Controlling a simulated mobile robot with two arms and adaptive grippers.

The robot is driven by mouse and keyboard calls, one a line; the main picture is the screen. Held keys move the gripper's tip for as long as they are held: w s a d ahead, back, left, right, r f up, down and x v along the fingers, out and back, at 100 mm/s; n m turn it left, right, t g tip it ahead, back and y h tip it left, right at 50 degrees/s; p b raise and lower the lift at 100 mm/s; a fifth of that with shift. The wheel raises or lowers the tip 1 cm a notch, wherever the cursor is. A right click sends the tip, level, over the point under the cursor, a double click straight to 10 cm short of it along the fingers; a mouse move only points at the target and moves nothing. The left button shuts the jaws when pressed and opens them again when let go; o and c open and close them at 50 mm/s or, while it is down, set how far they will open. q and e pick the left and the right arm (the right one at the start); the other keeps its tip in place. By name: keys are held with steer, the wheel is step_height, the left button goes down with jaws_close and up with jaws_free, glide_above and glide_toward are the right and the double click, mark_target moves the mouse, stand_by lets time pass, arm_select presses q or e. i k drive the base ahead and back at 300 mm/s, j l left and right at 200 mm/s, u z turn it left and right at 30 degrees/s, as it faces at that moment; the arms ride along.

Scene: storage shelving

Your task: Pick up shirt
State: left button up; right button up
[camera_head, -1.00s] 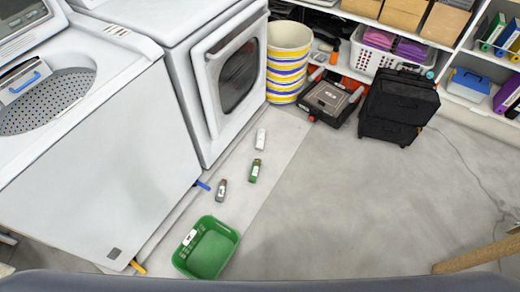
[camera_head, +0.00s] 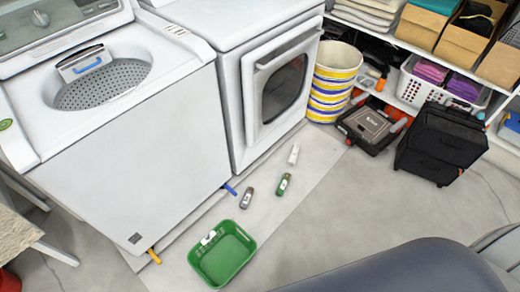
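No shirt can be made out for certain. Folded purple and pink cloths (camera_head: 447,77) lie in a white basket (camera_head: 415,91) on the shelf at the right. Folded pale cloths (camera_head: 368,10) are stacked on the shelf at the top. Neither of my grippers is in view. A dark rounded surface fills the bottom right.
An open washer (camera_head: 110,130) and a dryer (camera_head: 240,80) stand at the left. A green basket (camera_head: 222,255) and several small bottles (camera_head: 283,184) lie on the floor. A striped bin (camera_head: 334,82) and black case (camera_head: 441,144) stand by the shelves.

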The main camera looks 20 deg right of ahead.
mark_target(291, 161)
steer(key=i+l+u, duration=0.3)
steer(key=l, duration=0.4)
steer(key=l+u, duration=0.3)
steer(key=l, duration=0.4)
steer(key=i+l+u, duration=0.1)
steer(key=l+u, duration=0.25)
steer(key=l, duration=0.4)
